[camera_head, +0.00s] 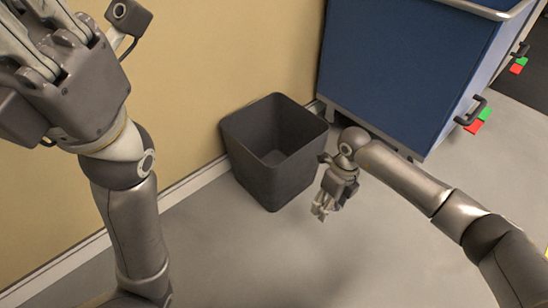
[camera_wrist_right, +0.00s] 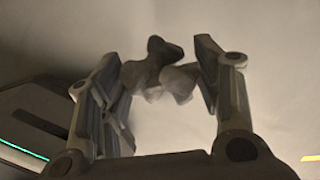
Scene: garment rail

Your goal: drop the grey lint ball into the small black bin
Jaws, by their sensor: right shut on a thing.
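The small black bin (camera_head: 262,165) stands open on the floor against the wall, in the middle of the head view. Its visible inside looks empty. My right gripper (camera_head: 321,209) hangs just right of the bin, outside its rim, pointing down. In the right wrist view its two fingers are shut on the lumpy grey lint ball (camera_wrist_right: 168,76). I cannot make out the lint ball clearly in the head view. My left gripper (camera_head: 22,48) is at the upper left, partly cut off by the frame, and its opening cannot be judged.
A blue cabinet (camera_head: 405,65) with handles and red and green tags stands behind and right of the bin. A yellow wall (camera_head: 215,60) with a white skirting runs along the left. The grey floor (camera_head: 300,265) in front of the bin is clear.

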